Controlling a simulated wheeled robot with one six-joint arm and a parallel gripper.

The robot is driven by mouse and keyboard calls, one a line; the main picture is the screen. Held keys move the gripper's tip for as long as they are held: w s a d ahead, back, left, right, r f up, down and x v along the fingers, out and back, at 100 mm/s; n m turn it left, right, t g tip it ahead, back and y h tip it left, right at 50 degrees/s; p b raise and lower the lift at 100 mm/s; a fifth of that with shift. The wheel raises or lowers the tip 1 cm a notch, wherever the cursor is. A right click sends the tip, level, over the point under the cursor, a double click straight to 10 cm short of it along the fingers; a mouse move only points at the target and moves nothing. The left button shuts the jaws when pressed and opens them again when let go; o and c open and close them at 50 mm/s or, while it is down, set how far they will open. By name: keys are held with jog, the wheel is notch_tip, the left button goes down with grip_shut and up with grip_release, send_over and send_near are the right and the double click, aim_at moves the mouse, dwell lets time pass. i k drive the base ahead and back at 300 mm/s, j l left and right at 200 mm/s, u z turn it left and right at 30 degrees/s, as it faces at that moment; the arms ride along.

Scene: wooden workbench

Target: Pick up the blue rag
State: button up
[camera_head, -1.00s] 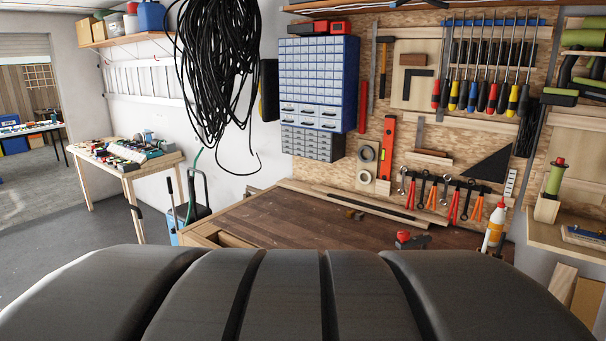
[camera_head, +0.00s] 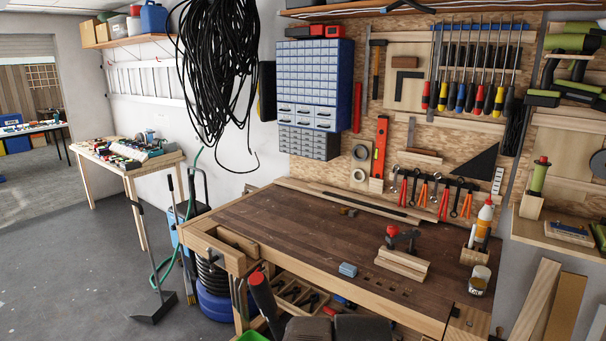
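The blue rag (camera_head: 348,270) is a small light-blue folded piece. It lies on the dark top of the wooden workbench (camera_head: 290,222), near the front edge and left of a wooden block. Nothing covers it in the head view. My gripper is not in view, so whether it is open or shut cannot be seen.
A wooden block with red- and black-topped tools (camera_head: 402,262) stands right of the rag. A bottle in a wooden holder (camera_head: 482,232) and a jar (camera_head: 480,279) stand at the right end. The bench's left part is mostly clear. Dark rounded shapes show at the bottom edge.

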aim_at(347, 269)
jog(key=i+l+u, duration=0.25)
jog(key=i+l, duration=0.25)
jog(key=i+l+u, duration=0.3)
jog(key=i+l, duration=0.15)
jog(key=l, duration=0.15)
